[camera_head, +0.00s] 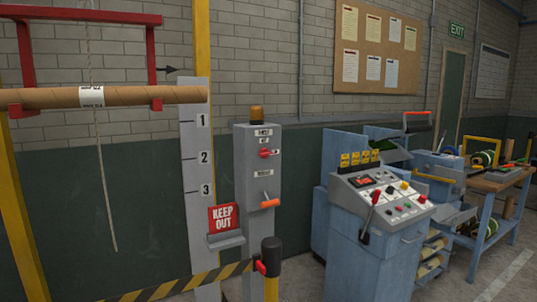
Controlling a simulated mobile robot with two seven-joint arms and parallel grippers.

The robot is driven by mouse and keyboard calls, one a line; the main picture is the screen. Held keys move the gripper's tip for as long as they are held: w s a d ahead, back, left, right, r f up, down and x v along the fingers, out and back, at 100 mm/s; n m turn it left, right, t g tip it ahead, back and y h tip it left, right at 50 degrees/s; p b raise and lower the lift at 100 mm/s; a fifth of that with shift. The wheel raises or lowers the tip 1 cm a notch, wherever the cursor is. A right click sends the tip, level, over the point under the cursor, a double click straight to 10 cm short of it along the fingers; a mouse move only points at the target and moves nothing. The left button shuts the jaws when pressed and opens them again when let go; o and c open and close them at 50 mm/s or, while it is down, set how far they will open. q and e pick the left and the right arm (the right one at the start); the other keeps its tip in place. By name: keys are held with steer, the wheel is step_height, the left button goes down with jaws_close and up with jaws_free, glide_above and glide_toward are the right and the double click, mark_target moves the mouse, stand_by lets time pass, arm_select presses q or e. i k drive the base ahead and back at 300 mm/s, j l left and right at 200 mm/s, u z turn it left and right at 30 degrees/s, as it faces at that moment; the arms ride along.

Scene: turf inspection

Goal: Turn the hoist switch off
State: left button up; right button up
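Neither of my grippers is in view.
A brown roll (45,97) hangs in a red frame (95,19) at upper left, a rope dangling. A blue console (370,255) and workbench (490,183) are right.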

mark_target(264, 153)
steer(key=i+l+u, duration=0.15)
steer(key=i+l, duration=0.15)
steer(key=l, duration=0.15)
steer(key=i+l+u, duration=0.1)
steer(key=i+l, duration=0.2)
steer(key=l, duration=0.2)
steer(key=i+l+u, duration=0.15)
steer(key=i+l, duration=0.15)
steer(key=l, duration=0.2)
steer(key=i+l+u, duration=0.1)
steer(key=i+l, duration=0.15)
steer(key=l, duration=0.3)
steer(key=i+l+u, duration=0.15)
steer(key=l, duration=0.4)
steer(key=i+l+u, duration=0.1)
steer(key=i+l, duration=0.2)
steer(key=l, duration=0.3)
steer(key=i+l+u, duration=0.15)
steer(key=l, duration=0.45)
steer(key=i+l+u, duration=0.1)
steer(key=l, duration=0.5)
steer(key=i, duration=0.1)
